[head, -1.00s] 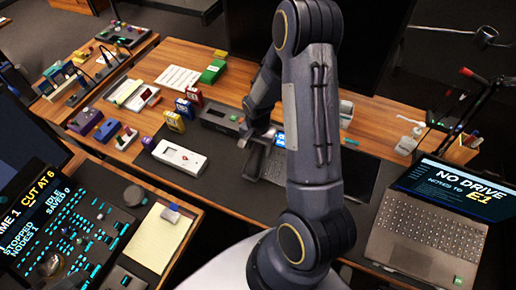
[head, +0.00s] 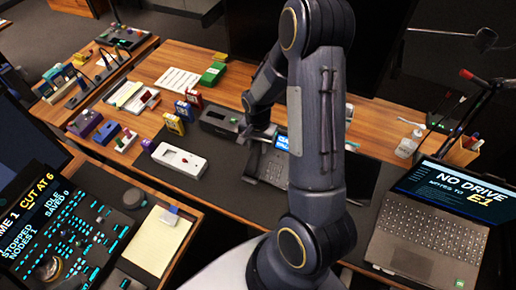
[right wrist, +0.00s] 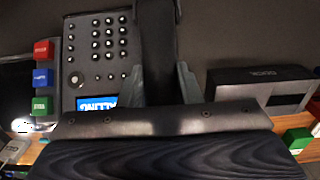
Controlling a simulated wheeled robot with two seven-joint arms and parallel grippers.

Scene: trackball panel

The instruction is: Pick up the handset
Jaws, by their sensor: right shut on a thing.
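The desk phone (head: 270,168) stands on the dark mat, with a lit blue screen (head: 282,142); its keypad (right wrist: 108,40) and the screen (right wrist: 97,104) also show in the right wrist view. The handset (right wrist: 157,45) is a long dark bar beside the keypad. My right gripper (head: 258,131) is over the left side of the phone, partly hidden by my arm. In the right wrist view its fingers (right wrist: 160,84) are shut on the handset, one on each side. I cannot tell how far the handset is off its cradle. My left gripper is not in view.
A black box (head: 219,119) stands left of the phone, and a white device (head: 179,160) lies nearer on the mat. Small coloured boxes (head: 186,108) stand behind it. A laptop (head: 430,225) is at the right. The mat in front of the phone is clear.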

